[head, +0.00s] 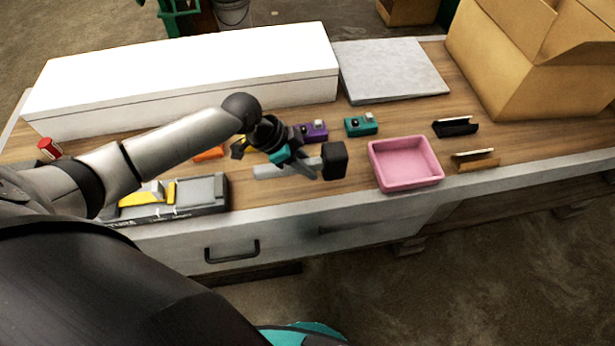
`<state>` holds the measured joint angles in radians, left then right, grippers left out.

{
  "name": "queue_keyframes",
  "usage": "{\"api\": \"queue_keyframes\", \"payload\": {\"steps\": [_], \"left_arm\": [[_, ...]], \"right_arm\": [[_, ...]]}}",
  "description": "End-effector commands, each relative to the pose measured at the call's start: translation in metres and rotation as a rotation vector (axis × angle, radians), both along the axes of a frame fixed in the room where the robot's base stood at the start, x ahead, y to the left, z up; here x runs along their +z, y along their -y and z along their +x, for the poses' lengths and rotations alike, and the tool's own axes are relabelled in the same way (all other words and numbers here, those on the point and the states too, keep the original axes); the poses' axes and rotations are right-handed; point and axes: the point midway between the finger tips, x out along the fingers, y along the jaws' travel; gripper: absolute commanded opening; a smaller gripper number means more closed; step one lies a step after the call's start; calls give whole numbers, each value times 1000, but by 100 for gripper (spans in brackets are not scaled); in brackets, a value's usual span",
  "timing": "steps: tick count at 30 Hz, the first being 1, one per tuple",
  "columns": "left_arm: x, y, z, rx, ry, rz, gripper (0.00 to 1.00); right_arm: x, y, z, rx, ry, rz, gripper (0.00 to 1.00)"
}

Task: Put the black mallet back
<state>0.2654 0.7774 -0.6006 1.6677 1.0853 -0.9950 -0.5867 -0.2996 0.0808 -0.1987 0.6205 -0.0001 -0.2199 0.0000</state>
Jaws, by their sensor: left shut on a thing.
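The black mallet shows by its black block-shaped head (335,160) over the front part of the workbench, left of the pink tray. My left gripper (296,158) is just left of the head and shut on the mallet. The gripper hides part of the mallet. A pale grey bar (268,171) shows below and left of the gripper; I cannot tell whether it is the mallet's handle or a separate piece. I cannot tell whether the mallet touches the bench top. My right gripper is not in view.
A pink tray (405,184) stands empty right of the mallet. Purple (313,132) and teal (361,125) blocks lie behind. Black (455,127) and tan (475,160) holders lie at right. A grey organizer (205,190) with yellow pieces is at left. A long white box (190,75) and cardboard box (530,70) bound the back.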

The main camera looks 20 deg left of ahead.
Motion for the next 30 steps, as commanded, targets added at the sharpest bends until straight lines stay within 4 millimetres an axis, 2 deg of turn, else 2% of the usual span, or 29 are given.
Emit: {"api": "queue_keyframes", "payload": {"steps": [10,22,23,30], "left_arm": [[-42,1,0,0,1,-2,0],[-48,0,0,0,2,-1,0],[-49,0,0,-1,0,0,33],[-48,0,0,-1,0,0,60]], "right_arm": [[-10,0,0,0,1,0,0],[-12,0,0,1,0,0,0],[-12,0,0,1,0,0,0],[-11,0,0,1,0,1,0]]}}
